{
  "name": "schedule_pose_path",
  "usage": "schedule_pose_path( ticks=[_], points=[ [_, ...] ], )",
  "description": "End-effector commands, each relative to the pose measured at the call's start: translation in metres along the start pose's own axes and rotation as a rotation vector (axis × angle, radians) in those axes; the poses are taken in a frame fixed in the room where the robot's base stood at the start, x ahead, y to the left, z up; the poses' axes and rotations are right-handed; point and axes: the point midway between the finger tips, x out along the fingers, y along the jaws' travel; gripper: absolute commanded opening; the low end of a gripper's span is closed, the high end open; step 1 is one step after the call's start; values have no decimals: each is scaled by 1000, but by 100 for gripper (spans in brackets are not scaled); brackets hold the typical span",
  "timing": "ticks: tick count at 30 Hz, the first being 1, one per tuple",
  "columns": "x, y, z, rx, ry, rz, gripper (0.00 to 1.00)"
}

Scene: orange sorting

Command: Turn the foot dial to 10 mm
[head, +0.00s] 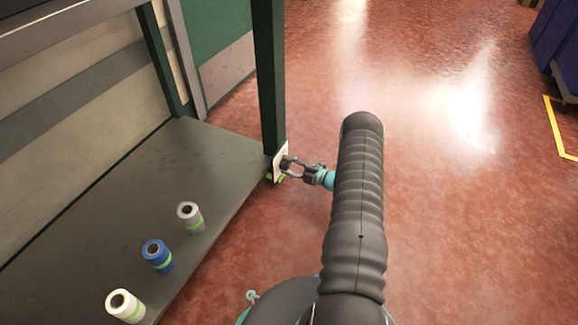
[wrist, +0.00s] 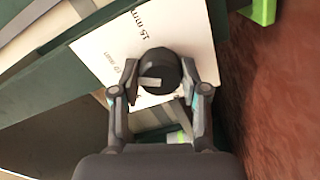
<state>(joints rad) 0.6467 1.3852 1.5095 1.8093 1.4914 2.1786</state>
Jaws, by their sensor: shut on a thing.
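The foot dial (wrist: 161,66) is a round black knob on a white plate (wrist: 187,25) in the wrist view. A light grey mark on the knob points left. The plate reads "15 mm" above the knob; a fainter label to its left is partly covered and hard to read. My gripper (wrist: 161,80) is shut on the dial, one finger on each side. In the head view the white plate (head: 281,155) is at the bottom of a dark green post, and my gripper (head: 288,165) reaches it from the right. The dial is hidden there.
A dark shelf (head: 130,190) lies left of the post (head: 269,80). On it stand a grey roll (head: 190,218), a blue roll (head: 158,256) and a white roll (head: 125,306). The red floor (head: 440,190) to the right is clear. A blue container (head: 558,45) stands far right.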

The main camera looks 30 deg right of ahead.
Motion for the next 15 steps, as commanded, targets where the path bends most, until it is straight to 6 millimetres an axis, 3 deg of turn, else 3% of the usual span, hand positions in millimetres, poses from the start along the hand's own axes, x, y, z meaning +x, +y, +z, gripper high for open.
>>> schedule_pose_path(
  ticks=[6,7,9,15],
  points=[
    [-1,2,3,-5,-8,3,10],
    [-1,2,3,-5,-8,3,50],
    [0,2,3,-5,-6,3,67],
    [1,1,0,-3,-1,0,70]
  ],
)
